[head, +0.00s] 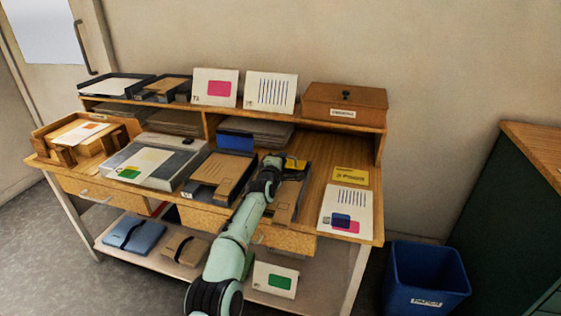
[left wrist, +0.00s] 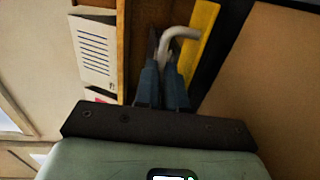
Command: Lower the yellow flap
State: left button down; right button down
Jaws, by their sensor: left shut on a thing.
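The yellow flap (head: 297,164) shows as a small yellow strip at the back of a dark tray (head: 305,184), just right of my left gripper (head: 272,165). In the left wrist view the flap (left wrist: 203,45) is a long yellow strip along a dark edge. My left gripper (left wrist: 165,75) is shut on a pale, bent handle (left wrist: 184,33) beside the yellow strip. The handle's join to the flap cannot be made out clearly. In the head view the gripper hides the handle and part of the tray. My right gripper is not in view.
A tray with a brown folder (head: 222,172) lies left of my arm. A yellow card (head: 350,177) and a printed sheet (head: 346,209) lie to the right. An upper shelf (head: 340,121) runs behind, bearing cards and a wooden box (head: 345,103). A blue bin (head: 428,275) stands on the floor.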

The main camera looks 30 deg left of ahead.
pick_arm(q)
jog(key=c, duration=1.2)
grip_release()
jog(key=shift+s, duration=0.15)
jog(key=shift+s+r, duration=0.1)
jog(key=shift+s, duration=0.2)
jog(key=shift+v, duration=1)
jog(key=v, duration=1)
jog(key=shift+s+d, duration=0.15)
jog(key=shift+s, duration=0.1)
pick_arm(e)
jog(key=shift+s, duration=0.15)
